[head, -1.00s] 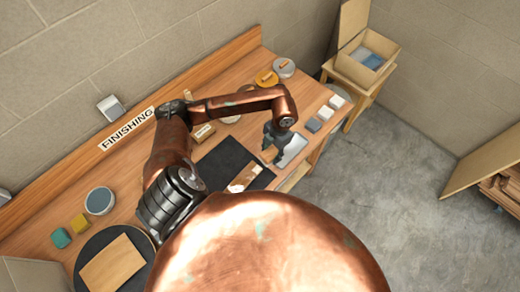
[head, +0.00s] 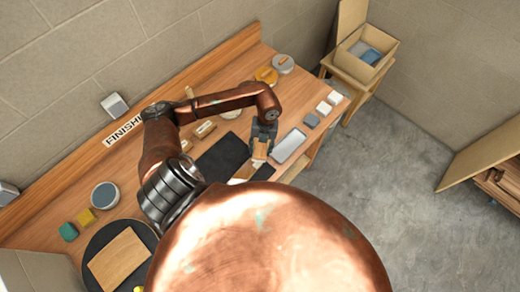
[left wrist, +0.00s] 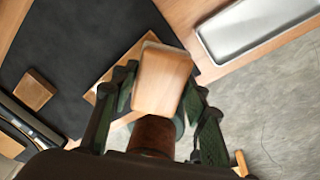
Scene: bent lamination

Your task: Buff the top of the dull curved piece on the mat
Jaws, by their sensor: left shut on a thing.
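My left gripper (head: 262,143) is shut on a small wood-coloured block (head: 260,152). The block (left wrist: 162,80) has a thin pale layer along its edge and sits between the fingers (left wrist: 158,95) in the left wrist view. It is over the right edge of the dark mat (head: 222,158). A tan wooden piece (left wrist: 108,74), likely the curved piece, lies on the mat just behind the block and is mostly hidden by it and the fingers. I cannot tell whether block and piece touch. My right gripper is not in view.
A grey tray (head: 289,145) lies right of the mat, near the bench edge. Several small blocks (head: 311,121) stand beyond it. A small brown block (left wrist: 35,90) is on the mat. Round tins (head: 283,64) stand at the back. A board (head: 118,260) lies on a dark disc at left.

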